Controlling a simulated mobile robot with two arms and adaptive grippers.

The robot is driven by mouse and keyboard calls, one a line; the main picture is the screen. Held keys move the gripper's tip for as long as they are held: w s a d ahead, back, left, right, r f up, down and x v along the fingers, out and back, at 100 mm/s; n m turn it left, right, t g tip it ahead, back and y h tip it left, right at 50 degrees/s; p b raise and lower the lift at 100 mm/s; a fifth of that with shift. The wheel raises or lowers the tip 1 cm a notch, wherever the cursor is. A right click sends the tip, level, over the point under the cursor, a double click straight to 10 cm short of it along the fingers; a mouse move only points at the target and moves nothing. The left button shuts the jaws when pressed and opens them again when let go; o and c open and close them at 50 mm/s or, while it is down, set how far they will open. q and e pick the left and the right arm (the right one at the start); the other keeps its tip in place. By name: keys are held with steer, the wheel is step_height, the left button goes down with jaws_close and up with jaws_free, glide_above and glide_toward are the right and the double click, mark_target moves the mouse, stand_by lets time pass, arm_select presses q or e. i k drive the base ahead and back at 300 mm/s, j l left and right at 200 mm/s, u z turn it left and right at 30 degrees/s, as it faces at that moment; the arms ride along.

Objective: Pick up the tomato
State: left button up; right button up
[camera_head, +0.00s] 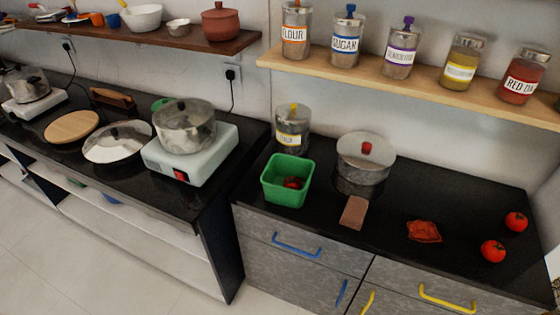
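Two red tomatoes with green tops stand at the right end of the black counter. One tomato (493,251) is nearer the front edge. The other tomato (515,221) is a little behind it and to the right, apart from it. A red item (294,183) lies inside the green square bin (287,181); I cannot tell whether it is a tomato. Neither of my grippers shows in the head view.
A crumpled orange-red item (424,231) and a brown block (354,212) lie on the counter (390,260). A lidded pot (365,160) and a jar (292,128) stand behind. A shelf (430,88) of labelled jars hangs above. The counter around the tomatoes is clear.

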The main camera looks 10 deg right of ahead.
mark_target(516, 222)
steer(key=z, duration=2.05)
steer(key=i+l+u, duration=0.4)
steer(key=l, duration=0.25)
steer(key=i+l+u, duration=0.1)
steer(key=l+u, duration=0.15)
steer(key=i+l+u, duration=0.2)
steer(key=l, duration=0.3)
steer(key=k+j, duration=0.05)
steer(key=k, duration=0.05)
